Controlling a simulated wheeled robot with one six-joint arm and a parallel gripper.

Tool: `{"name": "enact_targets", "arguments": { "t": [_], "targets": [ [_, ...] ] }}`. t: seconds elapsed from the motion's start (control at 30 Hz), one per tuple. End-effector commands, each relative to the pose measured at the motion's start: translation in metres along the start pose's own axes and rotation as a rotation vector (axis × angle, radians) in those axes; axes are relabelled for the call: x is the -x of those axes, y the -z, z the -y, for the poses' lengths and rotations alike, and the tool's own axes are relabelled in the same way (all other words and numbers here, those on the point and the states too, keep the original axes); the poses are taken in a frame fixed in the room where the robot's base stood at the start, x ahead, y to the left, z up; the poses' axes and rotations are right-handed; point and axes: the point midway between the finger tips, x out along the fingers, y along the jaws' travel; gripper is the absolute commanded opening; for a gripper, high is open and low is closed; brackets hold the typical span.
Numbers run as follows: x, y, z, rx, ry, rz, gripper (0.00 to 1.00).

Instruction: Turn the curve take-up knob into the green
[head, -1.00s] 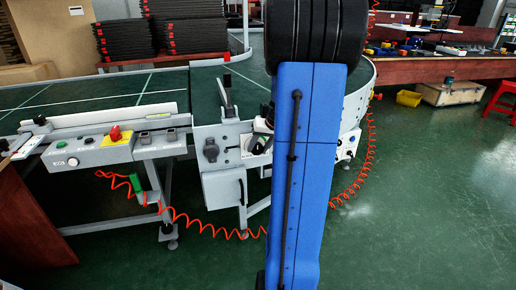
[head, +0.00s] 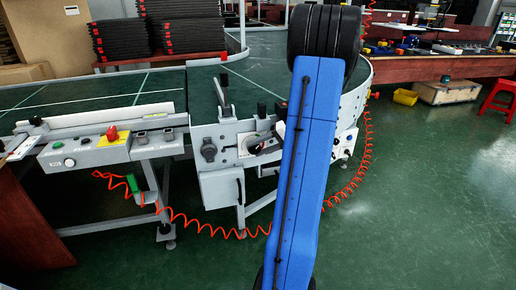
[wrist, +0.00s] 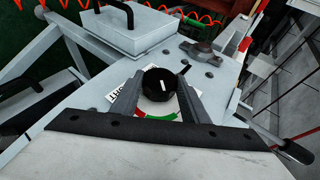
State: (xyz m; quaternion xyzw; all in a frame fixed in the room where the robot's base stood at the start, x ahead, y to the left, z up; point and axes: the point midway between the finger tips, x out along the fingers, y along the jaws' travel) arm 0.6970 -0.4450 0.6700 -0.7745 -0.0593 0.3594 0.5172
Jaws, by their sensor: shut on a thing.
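The take-up knob (wrist: 158,92) is round and black, with a short white mark on its top face. It sits between the two dark fingers of my gripper (wrist: 160,94) in the wrist view, and the gripper is shut on it. A curved scale beside the knob shows a red part (wrist: 140,112) and a green part (wrist: 168,117) on the near side. White lettered labels on the plate are partly covered by the fingers. I cannot tell which colour the knob points to. In the head view, the dial plate (head: 248,148) shows left of my blue arm; my arm hides the gripper.
A grey box with a black handle (wrist: 126,28) and a metal fitting (wrist: 200,50) are on the panel near the knob. A coiled red hose (head: 205,222) hangs below. Green floor at right is open.

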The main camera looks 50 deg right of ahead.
Motion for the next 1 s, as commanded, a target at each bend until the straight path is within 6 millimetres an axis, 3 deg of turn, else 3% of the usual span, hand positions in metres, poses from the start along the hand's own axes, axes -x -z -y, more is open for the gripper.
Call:
{"name": "enact_targets", "arguments": {
  "t": [0.6, 0.63, 0.7, 1.0],
  "targets": [
    [-0.0006, -0.0013, -0.0015, -0.018, 0.040, 0.003, 0.18],
    [-0.0006, -0.0013, -0.0016, -0.018, 0.039, 0.003, 0.43],
    [-0.0006, -0.0012, -0.0015, -0.018, 0.039, 0.003, 0.60],
    [0.0002, -0.0007, -0.0012, -0.018, 0.039, 0.002, 0.60]
  ]
}}
